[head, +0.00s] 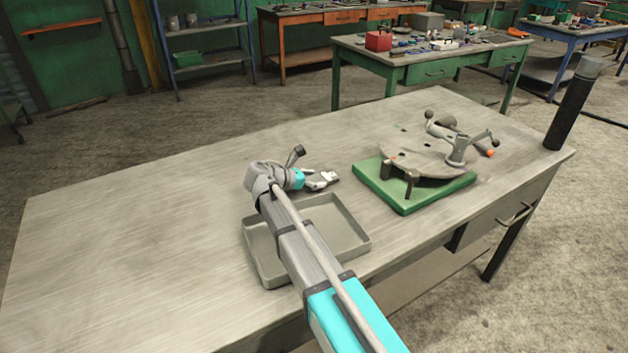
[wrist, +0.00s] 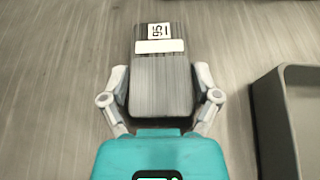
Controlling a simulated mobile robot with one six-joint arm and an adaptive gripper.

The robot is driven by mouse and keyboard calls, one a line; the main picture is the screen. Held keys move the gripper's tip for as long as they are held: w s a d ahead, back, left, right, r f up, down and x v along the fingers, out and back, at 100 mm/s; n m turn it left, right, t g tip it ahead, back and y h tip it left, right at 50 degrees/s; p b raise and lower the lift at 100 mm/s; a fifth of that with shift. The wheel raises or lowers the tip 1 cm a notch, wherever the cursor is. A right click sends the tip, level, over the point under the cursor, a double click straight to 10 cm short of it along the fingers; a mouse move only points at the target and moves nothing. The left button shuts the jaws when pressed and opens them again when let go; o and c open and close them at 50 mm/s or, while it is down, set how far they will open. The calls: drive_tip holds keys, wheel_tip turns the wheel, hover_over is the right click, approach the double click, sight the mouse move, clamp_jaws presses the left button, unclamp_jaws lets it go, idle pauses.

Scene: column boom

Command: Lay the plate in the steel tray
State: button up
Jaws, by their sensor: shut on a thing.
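The plate (wrist: 160,88) is a grey brushed-metal rectangle with a white strip and a printed label near its far end. It lies between the two fingers of my gripper (wrist: 161,80), which is shut on its long sides. In the head view my gripper (head: 326,180) is low over the bench, just beyond the tray's far edge. I cannot tell whether the plate touches the bench. The steel tray (head: 350,240) is grey, shallow and partly hidden by my arm. Its wall shows at the right of the wrist view (wrist: 268,125), apart from the plate.
A fixture with a round disc (head: 420,152) and clamp handles stands on a green base (head: 405,200) to the right of my gripper. A black post (head: 570,108) rises at the bench's right corner. The left part of the bench (head: 130,230) is clear.

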drive_tip(key=shift+f, duration=0.15)
drive_tip(key=o, duration=1.1)
drive_tip(key=shift+o, duration=0.2)
drive_tip(key=shift+r, duration=0.25)
drive_tip(key=shift+s+a+r, duration=0.15)
drive_tip(key=shift+s+a, duration=0.1)
drive_tip(key=shift+a, duration=0.15)
drive_tip(key=p+v, duration=0.4)
drive_tip(key=v, duration=0.5)
drive_tip(key=shift+s+a+r, duration=0.15)
drive_tip(key=shift+a+r, duration=0.05)
drive_tip(key=shift+s+a+r, duration=0.15)
drive_tip(key=shift+s+a, duration=0.25)
drive_tip(key=shift+a, duration=0.15)
